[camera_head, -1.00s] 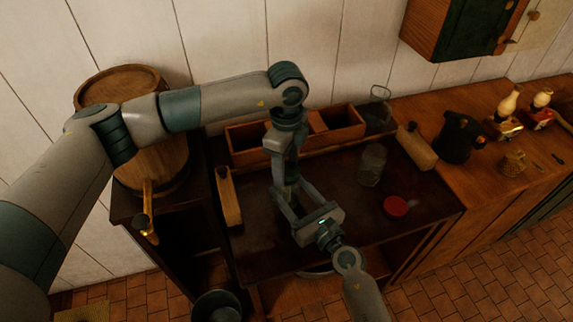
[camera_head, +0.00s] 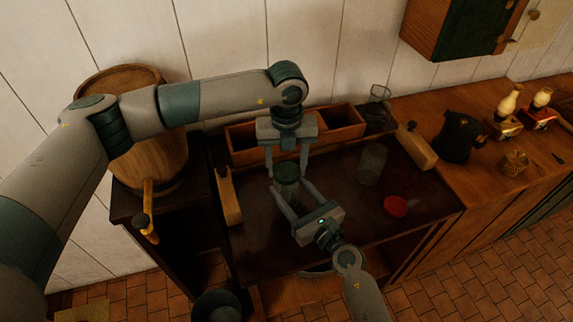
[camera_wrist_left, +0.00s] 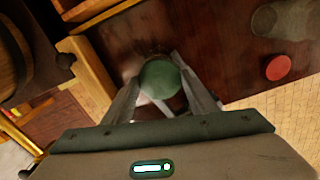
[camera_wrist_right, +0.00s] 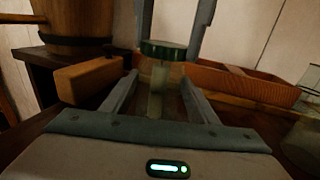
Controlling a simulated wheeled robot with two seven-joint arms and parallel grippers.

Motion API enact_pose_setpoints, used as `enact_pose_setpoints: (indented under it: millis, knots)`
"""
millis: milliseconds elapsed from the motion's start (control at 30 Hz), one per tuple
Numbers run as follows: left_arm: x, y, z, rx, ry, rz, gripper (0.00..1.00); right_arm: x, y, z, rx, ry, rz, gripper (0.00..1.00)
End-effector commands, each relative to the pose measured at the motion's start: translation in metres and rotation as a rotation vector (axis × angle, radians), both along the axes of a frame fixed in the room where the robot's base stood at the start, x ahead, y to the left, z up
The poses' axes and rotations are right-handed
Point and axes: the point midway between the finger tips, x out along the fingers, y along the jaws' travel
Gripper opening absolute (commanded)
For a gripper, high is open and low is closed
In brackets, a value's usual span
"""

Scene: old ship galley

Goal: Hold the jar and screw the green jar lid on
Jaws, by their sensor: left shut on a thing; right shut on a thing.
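The green jar lid (camera_head: 287,171) sits level on top of a clear glass jar (camera_head: 287,196), which stands upright on the dark tabletop. My left gripper (camera_head: 288,174) points straight down from above and is shut on the lid; its left wrist view shows the round lid (camera_wrist_left: 160,79) between the fingers. My right gripper (camera_head: 288,190) reaches in from the front and is shut on the jar's sides. The right wrist view shows the lid (camera_wrist_right: 163,49) over the jar's glass body (camera_wrist_right: 158,82). How tightly the lid is seated cannot be told.
A red lid (camera_head: 395,206) and another glass jar (camera_head: 372,164) are to the right. A wooden block (camera_head: 228,195) stands left, another (camera_head: 416,146) right. A divided wooden box (camera_head: 340,125) lies behind. A barrel (camera_head: 150,160) is at far left.

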Motion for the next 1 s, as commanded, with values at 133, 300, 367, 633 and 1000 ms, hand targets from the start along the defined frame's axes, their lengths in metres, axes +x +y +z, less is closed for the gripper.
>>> enact_pose_setpoints:
  millis: [133,300,367,633,1000]
  knots:
    - [0.0000,0.0001,-0.0001,0.001,0.000,-0.228,0.26,0.0000,0.0000,-0.0003,-0.001,0.001,0.000,0.00]
    - [0.0002,-0.0001,0.0001,0.000,0.000,-0.491,0.26,0.0000,0.0000,-0.0003,-0.001,0.001,0.000,0.00]
    - [0.0002,-0.0002,0.0002,0.000,-0.001,-0.584,0.26,0.0000,0.0000,-0.0003,-0.001,0.001,0.000,0.00]
    - [0.0000,0.0001,-0.0005,0.001,0.000,-1.001,0.26,0.0000,0.0000,-0.0004,-0.001,0.001,0.000,0.00]
    - [0.0001,0.0002,-0.0006,0.001,0.000,-1.572,0.26,-0.0001,-0.0001,-0.0003,-0.001,0.001,0.000,0.00]
